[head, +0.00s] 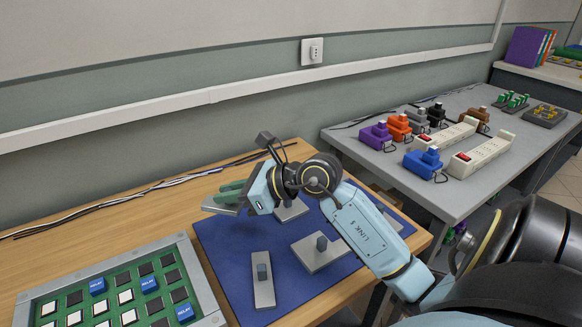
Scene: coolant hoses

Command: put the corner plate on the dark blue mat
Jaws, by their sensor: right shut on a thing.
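The dark blue mat (219,249) lies on the wooden table. My right gripper (232,197) is above the mat's back left corner, reaching in from the right. It is shut on a flat grey piece (217,208), taken to be the corner plate. Its outline is mostly hidden by the gripper. I cannot tell whether it touches the mat. On the mat are a narrow grey plate with a post (264,292), a squarer plate with a post (318,260), and another plate (291,213) partly hidden behind my arm. My left gripper is out of view.
A grey-framed tray (196,272) of green, black, white and blue tiles stands at the left front. Loose cables (120,199) run along the wall. A grey table (381,158) with colored connectors and power strips stands at the right. Bare mat shows at the left front.

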